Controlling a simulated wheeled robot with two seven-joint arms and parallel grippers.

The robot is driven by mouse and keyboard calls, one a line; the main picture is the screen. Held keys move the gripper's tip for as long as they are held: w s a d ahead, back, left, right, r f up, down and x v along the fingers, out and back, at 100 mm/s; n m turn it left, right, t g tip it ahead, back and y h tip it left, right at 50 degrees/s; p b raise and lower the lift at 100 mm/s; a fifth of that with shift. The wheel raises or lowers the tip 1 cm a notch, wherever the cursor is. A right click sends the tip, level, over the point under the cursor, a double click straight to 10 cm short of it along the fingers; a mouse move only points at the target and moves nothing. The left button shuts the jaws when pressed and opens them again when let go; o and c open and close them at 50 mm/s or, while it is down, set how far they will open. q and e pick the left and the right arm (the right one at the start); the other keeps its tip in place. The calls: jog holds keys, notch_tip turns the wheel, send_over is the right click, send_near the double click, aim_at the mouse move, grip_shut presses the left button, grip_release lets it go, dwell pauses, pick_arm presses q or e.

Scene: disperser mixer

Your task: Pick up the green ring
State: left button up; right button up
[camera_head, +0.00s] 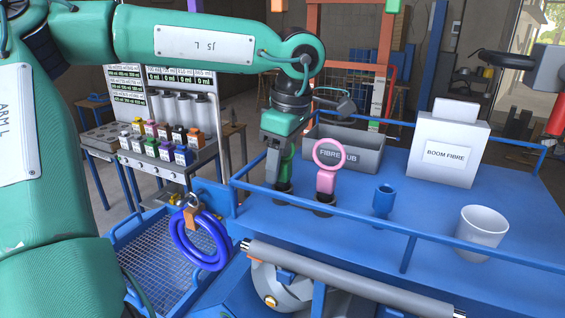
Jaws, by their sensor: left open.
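The green ring (286,166) stands on a dark round base on the blue table (435,215). Only a green strip of it shows, because my left gripper (277,162) is in front of and above it. My left gripper points down with its jaws open, its fingers at the green ring's upper part. I cannot tell whether they touch it or surround it. My right gripper is not in view.
A pink ring (328,155) on a dark base stands close to the right of the gripper. Behind is a grey bin (358,154). A blue rail (330,215) edges the table.

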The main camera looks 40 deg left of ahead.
pick_arm(q)
jog(key=shift+d, duration=0.1)
jog(key=c, duration=1.1)
jog(key=shift+r, duration=0.15)
